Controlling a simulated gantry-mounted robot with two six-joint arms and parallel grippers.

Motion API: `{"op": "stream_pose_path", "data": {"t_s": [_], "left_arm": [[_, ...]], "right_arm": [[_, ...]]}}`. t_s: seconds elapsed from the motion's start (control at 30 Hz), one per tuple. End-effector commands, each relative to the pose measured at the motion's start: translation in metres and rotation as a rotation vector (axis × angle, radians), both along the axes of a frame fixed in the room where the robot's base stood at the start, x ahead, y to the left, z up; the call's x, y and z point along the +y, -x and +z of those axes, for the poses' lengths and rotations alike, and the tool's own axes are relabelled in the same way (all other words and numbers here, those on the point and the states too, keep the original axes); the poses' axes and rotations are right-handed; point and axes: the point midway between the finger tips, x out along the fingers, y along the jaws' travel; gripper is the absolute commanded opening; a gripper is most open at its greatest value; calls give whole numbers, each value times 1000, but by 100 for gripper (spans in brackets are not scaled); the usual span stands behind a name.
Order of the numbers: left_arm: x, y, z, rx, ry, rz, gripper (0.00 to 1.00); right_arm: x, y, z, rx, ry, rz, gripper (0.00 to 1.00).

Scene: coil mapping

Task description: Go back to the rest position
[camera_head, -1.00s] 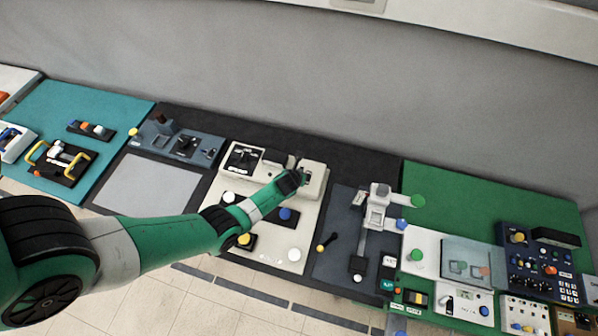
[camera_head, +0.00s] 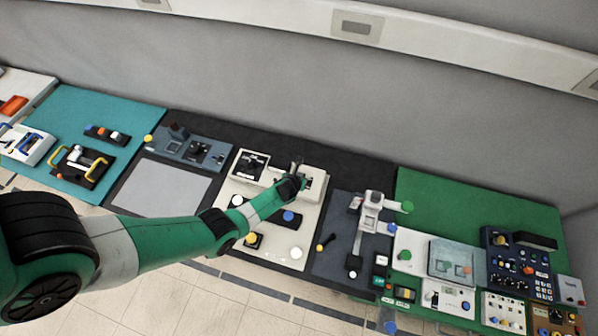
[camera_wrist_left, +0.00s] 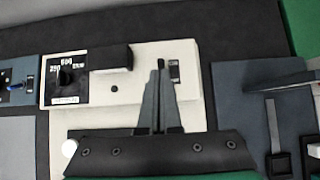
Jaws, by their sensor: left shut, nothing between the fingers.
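My left arm comes in from the left in the head view, and my left gripper (camera_head: 300,170) is over the back part of a cream panel (camera_head: 262,238). In the left wrist view the gripper (camera_wrist_left: 161,66) is shut, its two dark fingers together with nothing between them. The fingertips are beside a small dark switch (camera_wrist_left: 175,73) on the panel; I cannot tell whether they touch it. A black box (camera_wrist_left: 111,57) and a dial plate (camera_wrist_left: 66,78) are to the left of the fingers. My right gripper is not in view.
A grey panel with a white device (camera_head: 370,212) stands to the right, then a green mat (camera_head: 470,205) with several control boxes. A blue-grey control panel (camera_head: 190,150) and a teal mat (camera_head: 60,110) are to the left. A grey wall (camera_head: 300,90) rises behind.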

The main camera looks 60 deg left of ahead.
Motion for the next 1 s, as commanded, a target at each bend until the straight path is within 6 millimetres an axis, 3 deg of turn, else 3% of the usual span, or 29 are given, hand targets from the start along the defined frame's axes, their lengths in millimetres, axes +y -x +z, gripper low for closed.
{"op": "stream_pose_path", "data": {"t_s": [0.07,0.73,0.87,0.97,1.0], "left_arm": [[-1,1,7,0,0,-1,0],[-7,-4,6,-4,-1,-16,0],[-21,-46,35,-65,-21,-70,0],[-31,-99,90,-192,-50,-111,0],[-37,-121,117,-254,-57,-127,0]], "right_arm": [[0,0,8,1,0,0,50],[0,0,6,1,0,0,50],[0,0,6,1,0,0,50],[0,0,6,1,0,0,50],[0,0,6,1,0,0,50]]}}
